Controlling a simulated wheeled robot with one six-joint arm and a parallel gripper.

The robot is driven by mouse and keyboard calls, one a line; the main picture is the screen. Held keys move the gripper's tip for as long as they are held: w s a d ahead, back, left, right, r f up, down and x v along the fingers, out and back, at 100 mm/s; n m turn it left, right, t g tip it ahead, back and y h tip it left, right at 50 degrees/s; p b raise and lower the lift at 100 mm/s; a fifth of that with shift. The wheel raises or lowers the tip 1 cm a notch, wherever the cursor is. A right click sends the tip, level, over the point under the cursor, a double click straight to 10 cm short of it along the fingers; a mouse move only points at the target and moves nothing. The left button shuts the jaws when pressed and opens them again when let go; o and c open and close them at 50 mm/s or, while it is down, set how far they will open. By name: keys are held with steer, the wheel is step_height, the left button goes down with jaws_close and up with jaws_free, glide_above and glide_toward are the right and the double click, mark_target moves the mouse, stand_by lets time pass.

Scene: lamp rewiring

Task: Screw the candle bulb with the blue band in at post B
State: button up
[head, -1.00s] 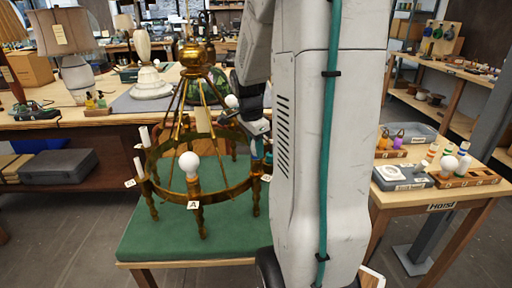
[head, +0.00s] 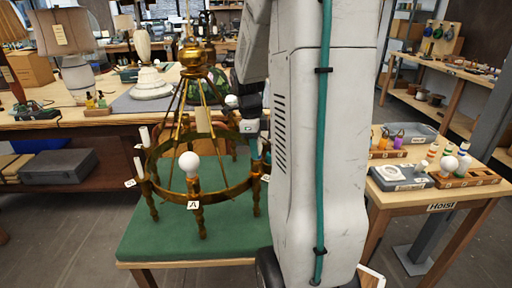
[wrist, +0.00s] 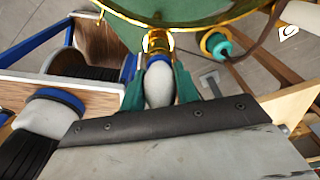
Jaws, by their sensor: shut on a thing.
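The brass ring chandelier (head: 222,190) stands on a green-topped table. My gripper (wrist: 160,88) is at its far right side, shut on a pale candle bulb (wrist: 158,84) between green fingertips. The bulb's end points at a brass fitting (wrist: 158,42) under the ring. In the head view my gripper (head: 250,126) is partly hidden by my arm. A white bulb (head: 232,101) shows just left of it.
A round white bulb (head: 189,165) sits at the post labelled A. Lamps crowd the back bench (head: 60,125).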

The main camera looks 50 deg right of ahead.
steer(key=m, duration=0.3)
steer(key=shift+m, duration=0.4)
steer(key=m+y, duration=0.1)
steer(key=m, duration=0.3)
steer(key=o, duration=1.1)
